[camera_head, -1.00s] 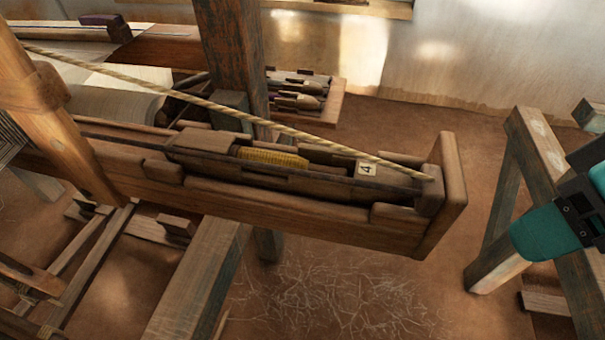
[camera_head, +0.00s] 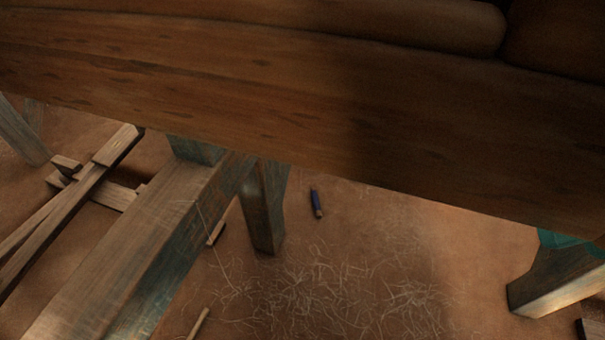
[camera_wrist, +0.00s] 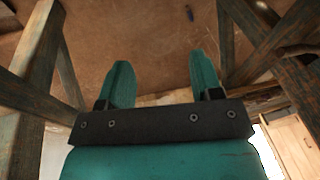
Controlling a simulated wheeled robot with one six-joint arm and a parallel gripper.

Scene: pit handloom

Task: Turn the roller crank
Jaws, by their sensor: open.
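I cannot make out the roller crank in either view. In the wrist view my gripper (camera_wrist: 160,60) is open, its two teal fingers apart with nothing between them. Bare brown floor shows beyond the fingertips, with wooden loom posts on both sides. In the head view only a small teal piece of my arm (camera_head: 572,243) shows at the right edge, below a large wooden beam (camera_head: 260,105) that hides the rest.
The beam fills the upper head view, very near the camera. Below it stand a loom leg (camera_head: 265,205) and a slanting timber (camera_head: 130,260). A small blue object (camera_head: 315,202) and loose fibres lie on the floor. A post (camera_wrist: 36,65) rises left in the wrist view.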

